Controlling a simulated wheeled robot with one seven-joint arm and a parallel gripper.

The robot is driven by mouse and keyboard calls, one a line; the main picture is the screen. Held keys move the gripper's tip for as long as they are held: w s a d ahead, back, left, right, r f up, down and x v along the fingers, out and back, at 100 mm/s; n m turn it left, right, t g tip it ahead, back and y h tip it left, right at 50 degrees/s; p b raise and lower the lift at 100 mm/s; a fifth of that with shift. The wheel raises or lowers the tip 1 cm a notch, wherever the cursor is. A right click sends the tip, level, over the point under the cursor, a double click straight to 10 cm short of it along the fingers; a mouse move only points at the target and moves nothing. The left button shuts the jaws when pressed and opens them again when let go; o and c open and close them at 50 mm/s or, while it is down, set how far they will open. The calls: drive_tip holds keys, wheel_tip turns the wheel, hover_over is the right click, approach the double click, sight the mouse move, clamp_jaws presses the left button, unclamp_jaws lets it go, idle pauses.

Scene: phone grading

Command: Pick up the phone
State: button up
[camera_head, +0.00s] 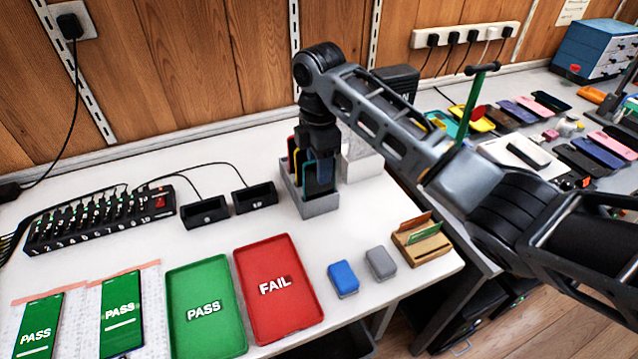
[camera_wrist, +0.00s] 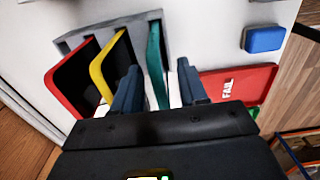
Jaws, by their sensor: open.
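A grey slotted rack (camera_head: 320,208) stands at the back middle of the white bench, holding several upright phones. In the wrist view the rack (camera_wrist: 150,17) holds a red-cased phone (camera_wrist: 58,78), a yellow-cased phone (camera_wrist: 103,72) and a teal-cased phone (camera_wrist: 157,68). My gripper (camera_head: 320,158) points down over the rack. In the wrist view my gripper (camera_wrist: 158,82) is open, its two fingers on either side of the teal phone. I cannot tell whether either finger touches it. In the head view the gripper hides part of the phones.
A green PASS tray (camera_head: 205,335), red FAIL tray (camera_head: 290,318), blue block (camera_head: 343,278) and grey block (camera_head: 381,262) lie in front. Two black docks (camera_head: 205,212) (camera_head: 255,197) and a charging hub (camera_head: 100,222) stand left. A white box (camera_head: 362,160) is right behind the rack.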

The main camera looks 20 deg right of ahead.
drive_tip(key=shift+f, duration=0.7)
drive_tip(key=shift+c, duration=0.3)
clamp_jaws()
